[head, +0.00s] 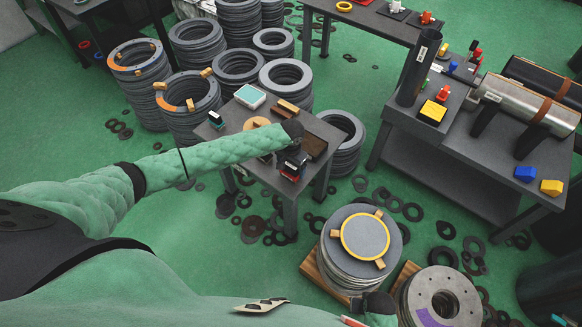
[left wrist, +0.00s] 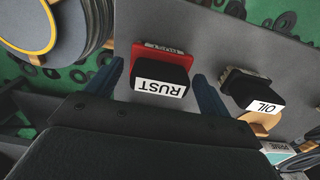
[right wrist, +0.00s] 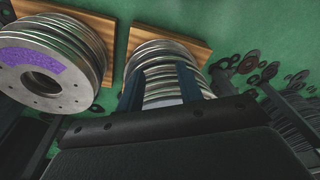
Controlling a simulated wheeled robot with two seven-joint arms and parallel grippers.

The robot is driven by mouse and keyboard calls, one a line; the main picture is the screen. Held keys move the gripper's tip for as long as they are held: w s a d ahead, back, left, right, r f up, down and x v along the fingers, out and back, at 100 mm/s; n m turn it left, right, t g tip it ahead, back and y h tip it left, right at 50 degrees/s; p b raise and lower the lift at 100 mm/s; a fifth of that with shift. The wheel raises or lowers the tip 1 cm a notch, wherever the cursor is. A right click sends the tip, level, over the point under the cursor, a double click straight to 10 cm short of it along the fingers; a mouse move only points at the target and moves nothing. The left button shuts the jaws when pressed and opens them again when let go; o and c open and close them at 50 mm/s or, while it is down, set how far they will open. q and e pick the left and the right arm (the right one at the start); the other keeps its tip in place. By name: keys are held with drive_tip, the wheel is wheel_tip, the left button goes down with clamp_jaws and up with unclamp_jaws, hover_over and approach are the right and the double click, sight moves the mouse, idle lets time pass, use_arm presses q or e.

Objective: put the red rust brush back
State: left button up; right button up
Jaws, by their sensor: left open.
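The rust brush (left wrist: 162,80) has a black block handle with a white RUST label and a red base. It sits on the small grey table (left wrist: 130,32). My left gripper (left wrist: 160,88) is open, with a blue finger on each side of the brush; whether they touch it I cannot tell. In the head view my left gripper (head: 291,158) is over the table's front right part, partly covering the brush (head: 290,172). My right gripper (left wrist: 0,0) is not in that wrist view; in the right wrist view its fingers (right wrist: 165,85) are apart and empty before a stack of discs.
An OIL brush (left wrist: 250,90) stands beside the rust brush. The small table also holds a white and teal box (head: 250,96) and wooden pieces. Ring stacks (head: 197,42) stand behind it, and a yellow-ringed stack (head: 364,236) stands to its front right. A workbench (head: 440,140) is at right.

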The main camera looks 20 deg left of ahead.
sight(291, 166)
use_arm(q)
wheel_tip(291, 166, up, 11)
drive_tip(key=b, duration=0.2)
drive_tip(key=s+d+f+t+h, duration=0.1)
drive_tip(key=s+d+f, duration=0.4)
drive_tip(key=s, duration=0.3)
drive_tip(key=s+d+f+h, duration=0.2)
drive_tip(key=s+d+f, duration=0.3)
drive_tip(key=s+d, duration=0.15)
drive_tip(key=s+a+f, duration=0.2)
drive_tip(key=s, duration=0.5)
drive_tip(key=s+a+f+n+y, duration=0.1)
drive_tip(key=s+a+f, duration=0.2)
drive_tip(key=s, duration=0.4)
drive_tip(key=s+a+f+n+y, duration=0.1)
drive_tip(key=s+a+f, duration=0.1)
drive_tip(key=s, duration=0.5)
drive_tip(key=shift+s+a+f, duration=0.3)
drive_tip(key=shift+s+f, duration=0.1)
drive_tip(key=shift+f, duration=0.15)
use_arm(e)
wheel_tip(291, 166, up, 8)
drive_tip(key=w, duration=0.1)
drive_tip(key=shift+a+r, duration=0.25)
drive_tip(key=shift+a, duration=0.15)
